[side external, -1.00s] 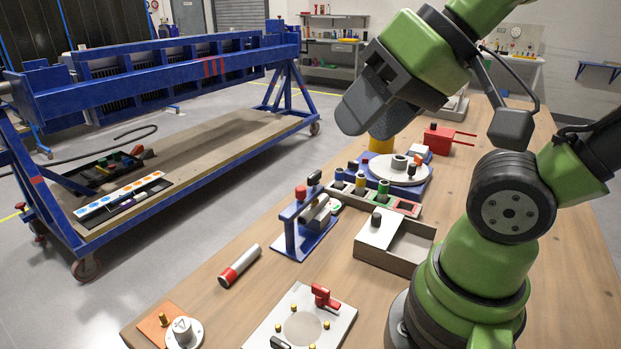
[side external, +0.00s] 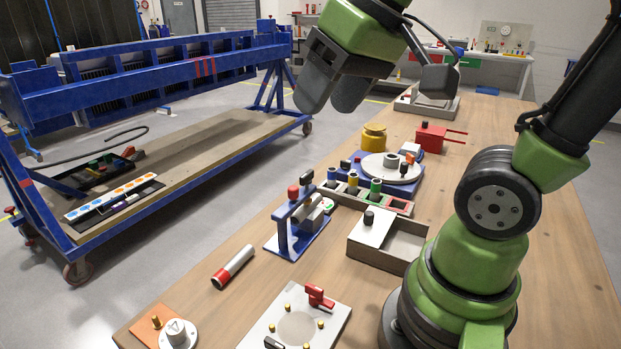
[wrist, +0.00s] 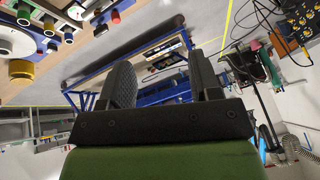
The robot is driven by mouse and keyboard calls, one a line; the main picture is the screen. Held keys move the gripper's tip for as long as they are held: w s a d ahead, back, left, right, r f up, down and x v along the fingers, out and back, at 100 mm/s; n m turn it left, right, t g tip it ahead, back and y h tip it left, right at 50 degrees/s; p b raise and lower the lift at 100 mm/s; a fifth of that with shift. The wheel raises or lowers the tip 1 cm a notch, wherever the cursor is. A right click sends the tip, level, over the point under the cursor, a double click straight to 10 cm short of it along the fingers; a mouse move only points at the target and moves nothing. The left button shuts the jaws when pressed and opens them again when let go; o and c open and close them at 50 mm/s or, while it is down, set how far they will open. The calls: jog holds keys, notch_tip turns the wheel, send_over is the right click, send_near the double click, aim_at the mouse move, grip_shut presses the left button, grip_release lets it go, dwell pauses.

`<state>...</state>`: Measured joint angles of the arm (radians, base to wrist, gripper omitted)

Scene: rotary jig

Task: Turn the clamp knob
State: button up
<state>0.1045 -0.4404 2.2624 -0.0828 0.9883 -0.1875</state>
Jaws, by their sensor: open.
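My gripper (side external: 333,94) is open and empty, high in the side view, with its two dark fingers pointing down and left. In the wrist view the fingers (wrist: 163,82) stand apart with nothing between them. Several knobs show, and I cannot tell for certain which is the clamp knob. A blue clamp frame (side external: 283,232) has a red knob (side external: 293,192) on top. A white round knob (side external: 177,333) sits on an orange plate at the front left. A red handle (side external: 318,296) stands on a pale plate (side external: 265,325). My gripper is well above and apart from all of these.
A blue base with a white turntable (side external: 375,170), a yellow cylinder (side external: 373,139), a block row with coloured knobs (side external: 400,207), an open box (side external: 398,248) and a red box (side external: 431,138) crowd the table. A red-and-white tube (side external: 232,267) lies near the left edge. A blue trolley (side external: 160,78) stands left.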

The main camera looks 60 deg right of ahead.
jog(key=w+d+f+n+g, duration=0.1)
jog(key=w+d+f+g, duration=0.2)
jog(key=w+d, duration=0.4)
jog(key=n+g+h, duration=0.1)
jog(key=n+g, duration=0.1)
jog(key=g, duration=0.1)
send_over(307, 173)
notch_tip(307, 173, down, 8)
jog(key=shift+f, duration=0.2)
notch_tip(307, 173, down, 9)
jog(key=shift+f, duration=0.1)
jog(key=c, duration=0.6)
